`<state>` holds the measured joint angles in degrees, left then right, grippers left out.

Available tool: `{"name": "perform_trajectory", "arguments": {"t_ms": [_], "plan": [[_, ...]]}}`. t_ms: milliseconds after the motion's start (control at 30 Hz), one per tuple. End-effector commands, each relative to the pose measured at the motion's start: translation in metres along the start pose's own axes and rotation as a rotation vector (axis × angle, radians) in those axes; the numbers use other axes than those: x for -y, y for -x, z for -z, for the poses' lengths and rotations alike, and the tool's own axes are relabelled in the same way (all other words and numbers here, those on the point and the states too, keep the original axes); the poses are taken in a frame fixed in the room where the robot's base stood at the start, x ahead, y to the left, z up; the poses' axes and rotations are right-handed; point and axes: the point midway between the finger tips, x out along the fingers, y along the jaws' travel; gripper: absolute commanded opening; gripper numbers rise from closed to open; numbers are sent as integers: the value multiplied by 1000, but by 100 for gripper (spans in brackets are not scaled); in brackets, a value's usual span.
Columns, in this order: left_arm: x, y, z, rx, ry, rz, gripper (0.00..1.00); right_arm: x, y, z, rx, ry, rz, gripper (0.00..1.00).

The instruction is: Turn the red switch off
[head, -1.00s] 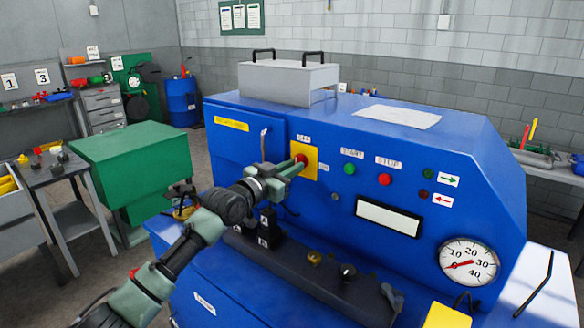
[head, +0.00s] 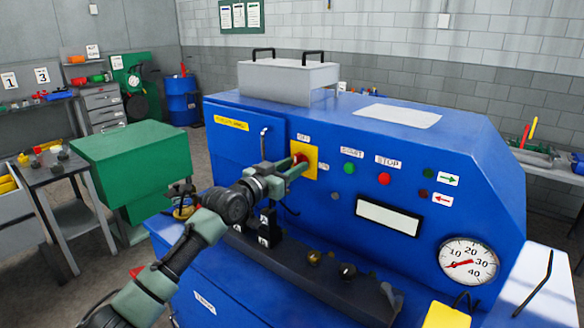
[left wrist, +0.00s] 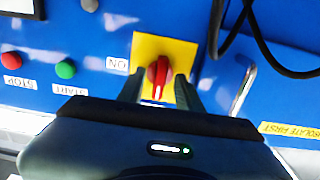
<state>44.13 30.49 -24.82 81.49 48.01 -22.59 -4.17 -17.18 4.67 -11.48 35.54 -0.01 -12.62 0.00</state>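The red switch (head: 301,158) is a rotary knob on a yellow square plate (head: 311,163) on the front of the blue machine. In the left wrist view, which shows the panel upside down, the red switch (left wrist: 158,72) sits on its yellow plate (left wrist: 178,48), its handle slightly slanted. My left gripper (head: 296,167) is at the switch. In the left wrist view the fingers of my left gripper (left wrist: 161,82) stand on either side of the knob, with gaps, so it looks open around it. An ON label (left wrist: 117,64) is beside the plate. My right gripper is not in view.
A green START button (head: 349,168) and a red STOP button (head: 384,179) are right of the switch. A dark ledge (head: 300,272) with small fittings runs below. A bent handle (head: 264,142) and black cables (left wrist: 265,50) are close to the gripper. A gauge (head: 468,261) is at right.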

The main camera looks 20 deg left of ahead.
Motion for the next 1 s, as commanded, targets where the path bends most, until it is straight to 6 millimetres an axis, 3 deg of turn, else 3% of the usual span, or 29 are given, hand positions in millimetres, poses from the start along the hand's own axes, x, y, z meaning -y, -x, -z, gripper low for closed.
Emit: {"name": "perform_trajectory", "arguments": {"t_ms": [367,800,1000], "plan": [[0,6,-2,0,-3,0,35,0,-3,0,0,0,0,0],[1,70,-4,1,-2,0,35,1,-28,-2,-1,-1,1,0],[0,78,-1,0,-2,0,35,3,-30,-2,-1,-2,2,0]]}}
